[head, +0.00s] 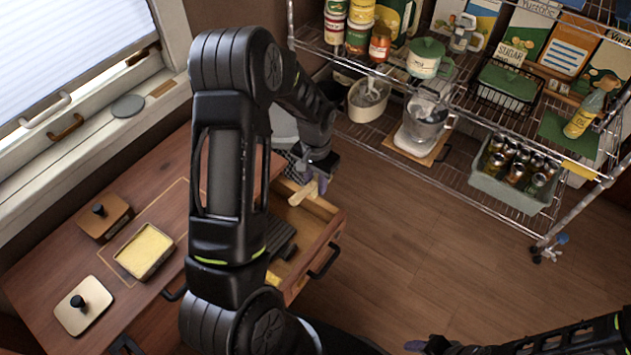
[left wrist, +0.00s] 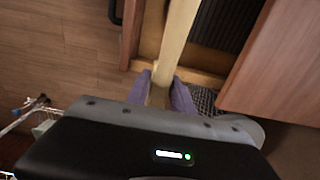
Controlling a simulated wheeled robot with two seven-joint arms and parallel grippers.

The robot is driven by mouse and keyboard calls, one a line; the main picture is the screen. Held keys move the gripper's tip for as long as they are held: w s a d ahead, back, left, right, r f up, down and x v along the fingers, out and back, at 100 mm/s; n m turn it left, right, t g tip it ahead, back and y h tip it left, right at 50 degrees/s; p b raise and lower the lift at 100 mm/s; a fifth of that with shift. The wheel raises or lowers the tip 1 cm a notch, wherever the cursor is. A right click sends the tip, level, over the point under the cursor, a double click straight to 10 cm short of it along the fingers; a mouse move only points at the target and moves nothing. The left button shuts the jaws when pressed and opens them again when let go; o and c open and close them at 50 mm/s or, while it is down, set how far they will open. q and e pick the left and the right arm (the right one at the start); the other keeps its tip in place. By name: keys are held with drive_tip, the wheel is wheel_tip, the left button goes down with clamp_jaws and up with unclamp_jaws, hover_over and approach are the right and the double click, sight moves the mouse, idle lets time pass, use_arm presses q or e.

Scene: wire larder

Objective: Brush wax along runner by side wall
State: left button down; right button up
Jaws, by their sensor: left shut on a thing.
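My left gripper (head: 312,182) is shut on a pale wooden brush (head: 302,194) above the open drawer (head: 322,212). In the left wrist view the purple fingers (left wrist: 161,92) close on the brush's handle (left wrist: 178,35); its bristles cannot be made out. Contact with the drawer's side wall or runner cannot be told. My left arm hides part of the drawer. An open tin of yellow wax (head: 146,250) stands on the cabinet top. My right gripper (head: 428,345) shows only partly at the bottom edge, and its opening is unclear.
A knobbed wooden block (head: 104,217) and a knobbed flat lid (head: 83,305) flank the wax tin. A dark ribbed tray (head: 284,240) lies in the drawer. A loaded wire rack (head: 480,200) stands at the right. The floor between is clear.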

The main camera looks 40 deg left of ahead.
use_arm(q)
wheel_tip(320, 180, down, 7)
drive_tip(key=b, duration=0.4)
drive_tip(key=shift+r+b, duration=0.2)
drive_tip(key=shift+b, duration=0.2)
drive_tip(key=shift+f+b, duration=0.45)
drive_tip(key=shift+f, duration=0.2)
idle(0.4)
drive_tip(key=shift+a, duration=0.15)
drive_tip(key=shift+a+r, duration=0.15)
drive_tip(key=shift+a, duration=0.95)
